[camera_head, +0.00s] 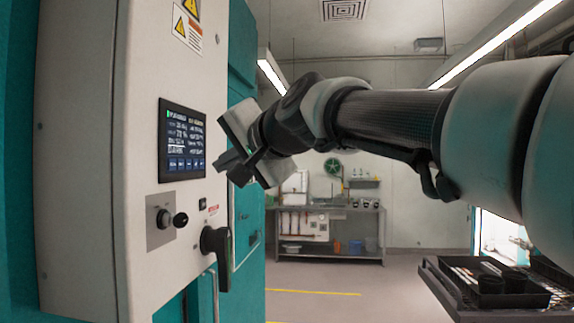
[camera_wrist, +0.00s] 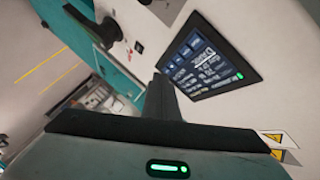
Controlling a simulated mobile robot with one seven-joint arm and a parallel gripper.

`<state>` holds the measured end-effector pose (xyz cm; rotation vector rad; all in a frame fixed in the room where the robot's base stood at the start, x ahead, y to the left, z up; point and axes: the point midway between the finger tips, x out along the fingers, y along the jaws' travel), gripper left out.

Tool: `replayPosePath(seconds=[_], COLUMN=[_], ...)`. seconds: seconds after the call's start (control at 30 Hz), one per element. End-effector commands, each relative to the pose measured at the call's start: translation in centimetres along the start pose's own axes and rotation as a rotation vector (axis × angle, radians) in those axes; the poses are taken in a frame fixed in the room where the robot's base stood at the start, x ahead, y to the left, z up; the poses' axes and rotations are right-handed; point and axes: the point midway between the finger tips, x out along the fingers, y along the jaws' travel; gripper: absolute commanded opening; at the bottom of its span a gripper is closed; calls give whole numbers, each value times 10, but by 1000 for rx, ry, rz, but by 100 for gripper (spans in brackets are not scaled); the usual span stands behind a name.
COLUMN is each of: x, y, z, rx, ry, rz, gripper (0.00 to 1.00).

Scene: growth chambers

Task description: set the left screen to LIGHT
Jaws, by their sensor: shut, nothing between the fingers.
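The screen (camera_head: 183,139) is a dark panel with white text lines and a row of blue buttons along its bottom, set in the white face of a cabinet. Its text is too small to read surely. My gripper (camera_head: 219,164) is shut and empty, its tip close to the screen's lower right edge in the head view; contact cannot be told. In the wrist view the screen (camera_wrist: 208,62) is tilted, and my gripper's fingers (camera_wrist: 160,88) point toward it from below, beside its button end.
Below the screen are a knob (camera_head: 163,218) and a black handle (camera_head: 214,240) on the cabinet face (camera_head: 85,150). A black tray (camera_head: 490,290) with dark pots is at the lower right. A metal bench (camera_head: 330,225) stands far back; the floor between is clear.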

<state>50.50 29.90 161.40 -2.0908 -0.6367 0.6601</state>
Motion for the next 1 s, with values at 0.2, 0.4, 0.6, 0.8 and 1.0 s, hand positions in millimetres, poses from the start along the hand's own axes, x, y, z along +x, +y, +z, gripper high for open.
replayPosePath(seconds=[0.2, 0.4, 0.6, 0.8, 1.0], x=[0, 0, 0, -8, -20], y=[0, 0, 8, 20, 25], z=[0, 0, 3, 1, -10], rx=[0, 0, 136, 641, 1092], ry=[0, 0, 13, 35, 17], rz=[0, 0, -31, -156, -277], gripper=[0, 0, 0, 0, 0])
